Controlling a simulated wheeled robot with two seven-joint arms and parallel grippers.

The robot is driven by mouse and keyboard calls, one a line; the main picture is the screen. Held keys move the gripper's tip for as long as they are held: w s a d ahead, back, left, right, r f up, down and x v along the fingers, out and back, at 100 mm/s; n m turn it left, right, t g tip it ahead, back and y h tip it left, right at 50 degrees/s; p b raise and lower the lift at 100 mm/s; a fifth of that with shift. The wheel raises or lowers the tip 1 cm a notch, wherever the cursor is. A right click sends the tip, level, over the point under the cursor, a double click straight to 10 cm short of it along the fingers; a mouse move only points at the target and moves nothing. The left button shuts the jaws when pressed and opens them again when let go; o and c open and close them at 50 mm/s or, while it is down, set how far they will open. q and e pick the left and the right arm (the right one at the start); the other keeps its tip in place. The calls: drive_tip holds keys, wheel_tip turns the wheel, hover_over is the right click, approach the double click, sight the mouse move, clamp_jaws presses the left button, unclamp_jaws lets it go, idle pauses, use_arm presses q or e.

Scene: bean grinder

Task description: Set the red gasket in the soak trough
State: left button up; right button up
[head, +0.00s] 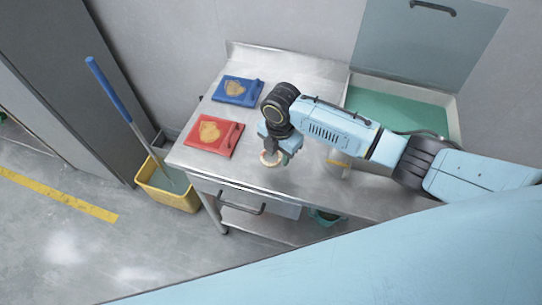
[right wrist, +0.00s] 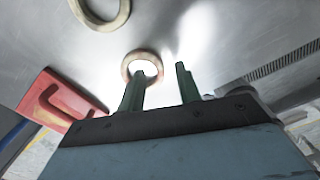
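My right gripper (head: 279,157) points down over the steel table; in the right wrist view its two green fingers (right wrist: 160,85) stand apart with nothing between them. A small tan ring with a faint reddish edge (right wrist: 142,65) is at the tip of the left-hand finger; I cannot tell whether they touch. In the head view a pale ring (head: 269,159) shows just below the gripper. A second tan ring (right wrist: 100,10) is cut off at the top of the wrist view. The soak trough (head: 455,115) holds green liquid at the table's right back. My left gripper is out of view.
A red tray (head: 226,147) and a blue tray (head: 254,91), each with a tan item, lie left of the gripper. A clear cylinder (head: 340,170) stands under my right arm. The trough's lid (head: 425,45) is raised. A yellow mop bucket (head: 165,190) stands on the floor.

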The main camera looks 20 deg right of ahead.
drive_tip(key=shift+f, duration=0.9)
drive_tip(key=shift+c, duration=0.3)
clamp_jaws()
drive_tip(key=shift+r, duration=0.15)
